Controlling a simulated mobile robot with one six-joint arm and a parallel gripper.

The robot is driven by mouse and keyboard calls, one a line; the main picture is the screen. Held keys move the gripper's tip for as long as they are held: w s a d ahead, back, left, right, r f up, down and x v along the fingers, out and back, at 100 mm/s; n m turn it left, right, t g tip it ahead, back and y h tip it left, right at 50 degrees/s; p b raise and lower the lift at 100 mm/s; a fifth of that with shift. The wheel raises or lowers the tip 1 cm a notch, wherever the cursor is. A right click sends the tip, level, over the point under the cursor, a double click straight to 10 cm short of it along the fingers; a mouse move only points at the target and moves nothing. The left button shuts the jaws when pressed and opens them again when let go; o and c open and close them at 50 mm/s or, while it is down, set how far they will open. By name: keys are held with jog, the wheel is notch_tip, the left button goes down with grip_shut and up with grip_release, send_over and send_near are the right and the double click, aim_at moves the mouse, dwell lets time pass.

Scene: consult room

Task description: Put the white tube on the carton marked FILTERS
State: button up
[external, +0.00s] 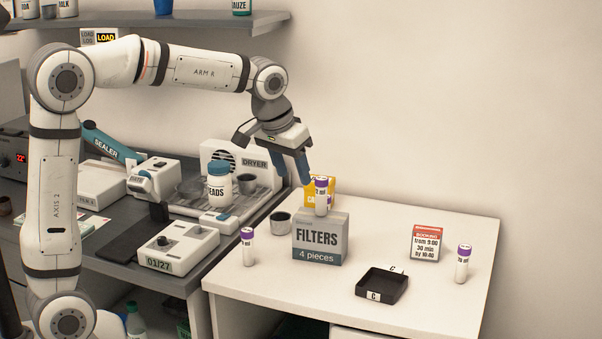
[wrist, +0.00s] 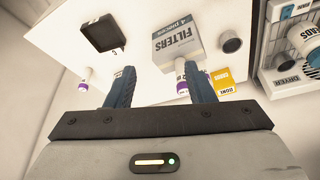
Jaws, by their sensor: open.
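The FILTERS carton (external: 318,243) stands upright on the white desk; in the wrist view (wrist: 177,45) it lies beyond my fingers. A white tube with a purple cap (external: 321,198) appears to stand upright on the carton's top. In the wrist view its purple cap (wrist: 182,87) shows close to my right-hand finger, partly hidden. Two similar tubes stand on the desk: one left of the carton (external: 248,250), one at the far right (external: 463,265). My gripper (external: 296,181) is open and empty, above and slightly left of the tube on the carton.
A yellow box (external: 329,185) stands behind the carton and a grey cup (external: 280,223) to its left. A black tray (external: 382,287) and a red-and-white booking sign (external: 425,243) are to the right. The dryer (external: 240,172) and beads jar (external: 219,186) crowd the left bench. The desk's front middle is clear.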

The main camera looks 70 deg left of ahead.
jog(key=s+d+f+m, duration=0.2)
jog(key=s+d+f, duration=0.2)
jog(key=s, duration=0.8)
jog(key=s+d+f+m+h, duration=0.1)
jog(key=s+d+f+m, duration=0.2)
jog(key=s+d, duration=0.5)
jog(key=s+f, duration=0.1)
jog(key=s, duration=0.4)
jog(key=shift+d+f+g+h, duration=0.3)
jog(key=shift+d+f, duration=0.05)
jog(key=shift+d, duration=0.05)
